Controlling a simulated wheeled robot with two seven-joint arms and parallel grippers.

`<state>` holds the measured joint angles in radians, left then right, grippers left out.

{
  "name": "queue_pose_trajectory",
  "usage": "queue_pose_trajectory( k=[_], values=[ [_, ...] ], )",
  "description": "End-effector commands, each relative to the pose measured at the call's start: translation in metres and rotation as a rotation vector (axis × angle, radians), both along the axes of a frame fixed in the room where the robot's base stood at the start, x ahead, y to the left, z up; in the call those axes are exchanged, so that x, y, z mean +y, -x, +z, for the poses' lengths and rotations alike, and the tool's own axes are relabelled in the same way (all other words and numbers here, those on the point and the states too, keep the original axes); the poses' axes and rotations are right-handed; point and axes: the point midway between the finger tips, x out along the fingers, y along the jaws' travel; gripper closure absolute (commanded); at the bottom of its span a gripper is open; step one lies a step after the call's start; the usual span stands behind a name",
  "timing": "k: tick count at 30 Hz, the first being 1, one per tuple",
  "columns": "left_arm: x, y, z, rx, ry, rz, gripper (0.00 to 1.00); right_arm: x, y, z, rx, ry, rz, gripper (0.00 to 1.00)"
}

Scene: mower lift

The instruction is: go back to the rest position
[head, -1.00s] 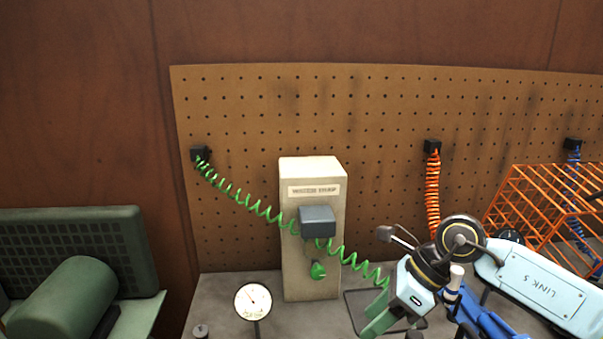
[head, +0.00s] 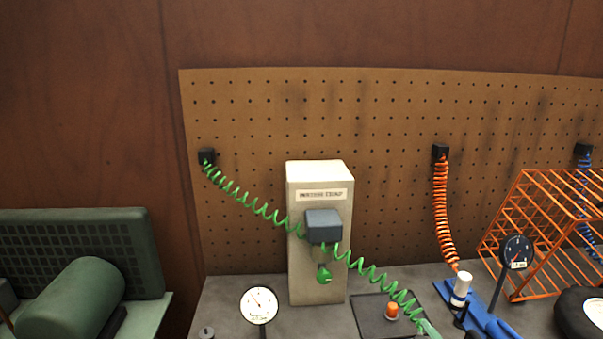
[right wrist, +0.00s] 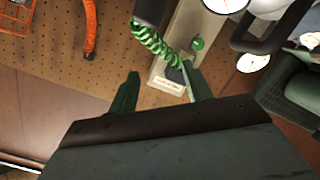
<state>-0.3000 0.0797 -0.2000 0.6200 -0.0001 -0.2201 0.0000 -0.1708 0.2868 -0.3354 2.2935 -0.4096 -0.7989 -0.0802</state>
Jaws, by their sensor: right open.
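My right gripper shows in the right wrist view (right wrist: 160,88), with its two green fingers apart and nothing held between them. Beyond the fingers, the green coiled hose (right wrist: 152,42) and the pale post (right wrist: 172,72) are visible at some distance. In the head view, my right arm is out of the picture, apart from a possible pale green tip at the bottom edge that I cannot identify. The green coiled hose (head: 245,202) runs from the pegboard past the pale post (head: 318,268) to the dark pad (head: 368,314). My left gripper is in neither view.
A round gauge (head: 259,305) stands left of the post. To the right are a blue jack (head: 484,318), a second gauge (head: 516,250), an orange wire rack (head: 530,205) and a black wheel (head: 575,312). Green machinery (head: 80,300) is at the left. The pegboard (head: 380,120) stands behind.

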Motion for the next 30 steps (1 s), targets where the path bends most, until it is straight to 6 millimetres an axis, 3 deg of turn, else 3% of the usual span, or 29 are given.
queue_pose_trajectory(
  k=[1, 3, 6, 10, 16, 17, 26, 30],
  values=[
    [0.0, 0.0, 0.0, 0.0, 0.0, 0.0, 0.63, -0.011, 0.021, -0.029, 0.139, -0.067, -0.06, 0.51],
    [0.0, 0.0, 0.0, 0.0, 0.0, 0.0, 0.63, -0.021, 0.05, -0.061, 0.311, -0.143, -0.13, 0.51],
    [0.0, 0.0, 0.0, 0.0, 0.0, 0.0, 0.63, -0.029, 0.091, -0.096, 0.519, -0.222, -0.208, 0.51],
    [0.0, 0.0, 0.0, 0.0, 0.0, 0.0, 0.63, -0.033, 0.142, -0.126, 0.742, -0.298, -0.283, 0.51],
    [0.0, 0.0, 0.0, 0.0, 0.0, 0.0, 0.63, -0.032, 0.217, -0.151, 1.033, -0.382, -0.367, 0.51],
    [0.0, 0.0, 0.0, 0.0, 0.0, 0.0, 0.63, -0.031, 0.222, -0.156, 1.059, -0.387, -0.373, 0.51],
    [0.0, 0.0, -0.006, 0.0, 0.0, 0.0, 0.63, -0.029, 0.204, -0.245, 1.079, -0.369, -0.374, 0.51],
    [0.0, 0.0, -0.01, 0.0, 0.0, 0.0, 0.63, -0.028, 0.206, -0.3, 1.102, -0.362, -0.375, 0.51]
  ],
)
